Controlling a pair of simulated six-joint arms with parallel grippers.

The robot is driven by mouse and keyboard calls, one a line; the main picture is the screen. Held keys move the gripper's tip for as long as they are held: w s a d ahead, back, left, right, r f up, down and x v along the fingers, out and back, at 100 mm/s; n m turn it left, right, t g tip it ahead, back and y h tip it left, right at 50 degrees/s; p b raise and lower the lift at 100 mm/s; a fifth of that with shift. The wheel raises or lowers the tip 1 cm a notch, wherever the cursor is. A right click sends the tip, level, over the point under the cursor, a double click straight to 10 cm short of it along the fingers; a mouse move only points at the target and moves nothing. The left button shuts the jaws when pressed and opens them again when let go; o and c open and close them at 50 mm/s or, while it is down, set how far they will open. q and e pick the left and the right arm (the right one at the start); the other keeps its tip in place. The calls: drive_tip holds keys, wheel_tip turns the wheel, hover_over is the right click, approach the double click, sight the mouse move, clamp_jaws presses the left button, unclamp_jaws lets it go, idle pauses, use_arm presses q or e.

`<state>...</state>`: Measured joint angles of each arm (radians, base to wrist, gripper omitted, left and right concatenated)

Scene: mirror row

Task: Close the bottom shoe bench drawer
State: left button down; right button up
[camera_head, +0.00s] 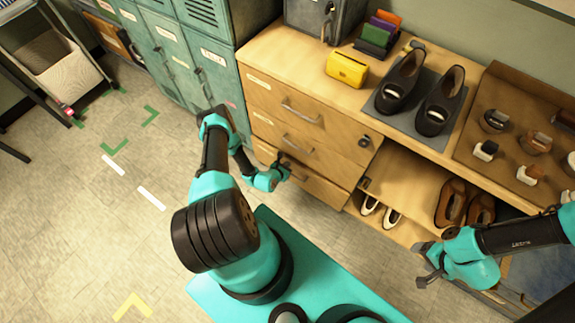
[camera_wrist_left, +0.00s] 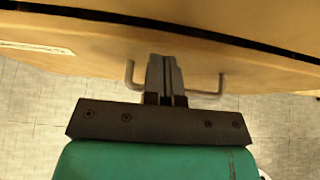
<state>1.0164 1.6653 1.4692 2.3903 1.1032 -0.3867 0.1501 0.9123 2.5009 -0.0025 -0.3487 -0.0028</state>
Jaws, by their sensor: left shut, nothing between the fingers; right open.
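The shoe bench (camera_head: 262,75) has a stack of wooden drawers on its left side. The bottom drawer (camera_head: 325,191) stands out a little from the drawers above it. In the left wrist view the bottom drawer front (camera_wrist_left: 90,35) spans the picture, with a dark gap along its upper edge. My left gripper (camera_head: 285,172) is shut and empty at this drawer's front. In the wrist view its fingertips (camera_wrist_left: 165,62) lie between the two posts of the metal handle (camera_wrist_left: 222,84); whether they touch the wood is unclear. My right gripper (camera_head: 425,268) is open and empty, in front of the bench's shoe shelves.
Black shoes (camera_head: 440,100) on a grey mat, a yellow pouch (camera_head: 346,70) and a board of small items (camera_head: 535,135) occupy the bench top. Brown shoes (camera_head: 452,203) and white shoes (camera_head: 392,217) stand in the open shelves. Teal lockers (camera_head: 180,60) adjoin at left.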

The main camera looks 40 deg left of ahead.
use_arm(q)
drive_tip(key=a+f+v, duration=0.1)
drive_tip(key=v, duration=1.1)
drive_tip(key=shift+s+d, duration=0.5)
drive_tip(key=shift+s, duration=0.15)
drive_tip(key=a+r+g, duration=0.2)
drive_tip(key=a, duration=1.1)
drive_tip(key=shift+r, duration=0.25)
drive_tip(key=shift+w, duration=0.1)
